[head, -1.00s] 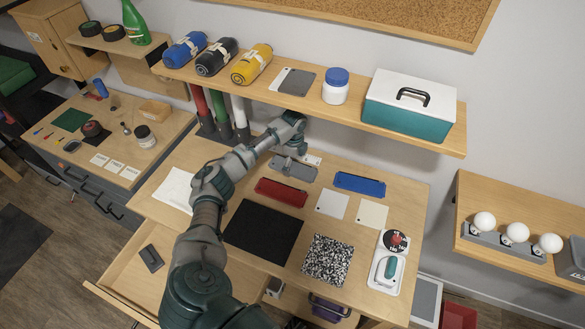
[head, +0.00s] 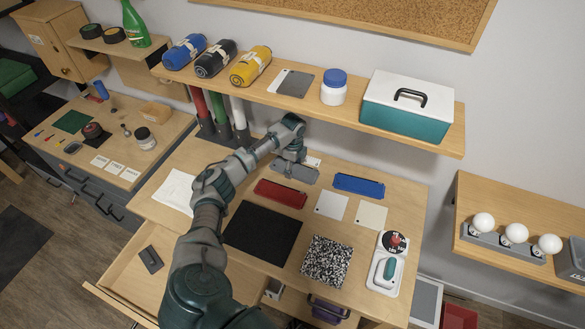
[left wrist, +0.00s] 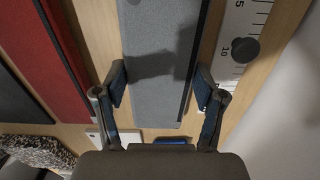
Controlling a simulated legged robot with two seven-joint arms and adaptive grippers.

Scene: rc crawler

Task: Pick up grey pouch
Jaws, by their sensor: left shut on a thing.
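The grey pouch (head: 304,173) is a flat, oblong piece lying near the back of the wooden worktable. My left gripper (head: 290,165) comes down on it from above and partly hides it in the head view. In the left wrist view the grey pouch (left wrist: 158,55) runs lengthwise between the two fingers of my left gripper (left wrist: 161,76), with one finger at each long edge. The gripper is shut on the pouch, which still appears to be at table level. My right gripper is not in view.
A red pouch (head: 281,193) lies just in front and a blue pouch (head: 359,186) to the right. A white scale strip with a black knob (left wrist: 243,49) lies close beside the grey pouch. The shelf (head: 310,105) overhangs behind. A black mat (head: 262,232) lies in front.

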